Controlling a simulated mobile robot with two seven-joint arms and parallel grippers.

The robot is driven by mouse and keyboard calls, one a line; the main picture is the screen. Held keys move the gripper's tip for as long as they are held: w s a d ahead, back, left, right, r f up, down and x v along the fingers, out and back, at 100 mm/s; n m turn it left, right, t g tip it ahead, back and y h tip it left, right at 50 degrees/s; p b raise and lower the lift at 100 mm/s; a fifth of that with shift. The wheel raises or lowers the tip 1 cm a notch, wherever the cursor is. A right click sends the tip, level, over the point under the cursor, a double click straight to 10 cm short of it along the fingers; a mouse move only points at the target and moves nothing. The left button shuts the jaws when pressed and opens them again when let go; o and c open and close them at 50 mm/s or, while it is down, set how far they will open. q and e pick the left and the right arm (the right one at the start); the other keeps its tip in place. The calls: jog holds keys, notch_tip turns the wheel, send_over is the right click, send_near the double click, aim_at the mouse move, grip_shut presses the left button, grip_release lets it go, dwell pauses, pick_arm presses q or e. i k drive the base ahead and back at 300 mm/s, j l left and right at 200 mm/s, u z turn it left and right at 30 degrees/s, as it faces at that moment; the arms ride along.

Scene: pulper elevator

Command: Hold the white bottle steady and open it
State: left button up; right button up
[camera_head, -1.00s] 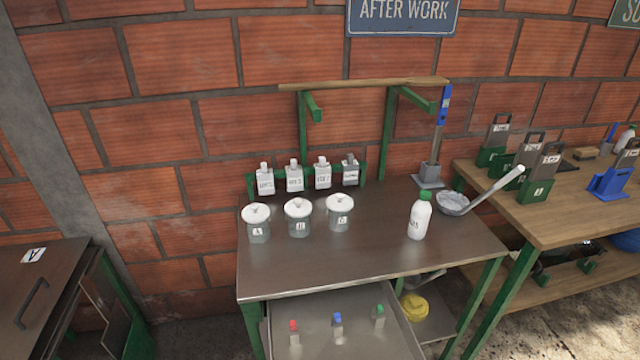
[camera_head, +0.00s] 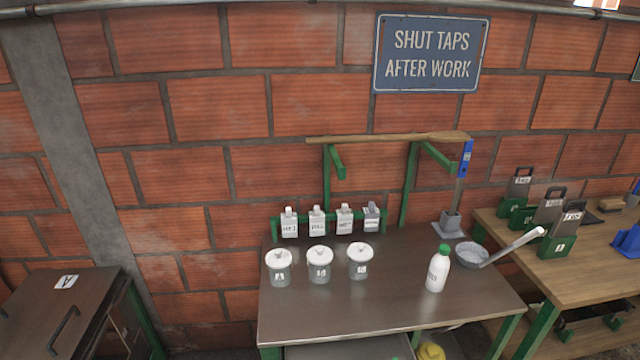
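The white bottle (camera_head: 437,272) stands upright on the right part of the dark metal table (camera_head: 330,312). Its green cap (camera_head: 444,249) is on top and its side carries a label too small to read. Neither of my grippers shows in the head view, and nothing touches the bottle.
Three lidded jars (camera_head: 319,264) stand left of the bottle, with several small white bottles (camera_head: 317,221) in a green rack behind. A ladle (camera_head: 500,249) lies just right of the bottle. A wooden table (camera_head: 560,262) with green holders adjoins at right. The table's front middle is clear.

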aim_at(439, 265)
jog(key=k+l, duration=0.2)
jog(key=l, duration=0.2)
jog(key=k+l, duration=0.15)
jog(key=l, duration=0.2)
jog(key=l+u, duration=0.2)
jog(key=u, duration=0.25)
jog(key=l+u, duration=0.25)
jog(key=u, duration=0.15)
jog(key=l+u, duration=0.25)
jog(key=u, duration=0.2)
jog(key=k+l+u, duration=0.15)
jog(key=l, duration=0.2)
jog(key=k+l+u, duration=0.1)
jog(key=l, duration=0.25)
jog(key=k+l+u, duration=0.15)
jog(key=l, duration=0.15)
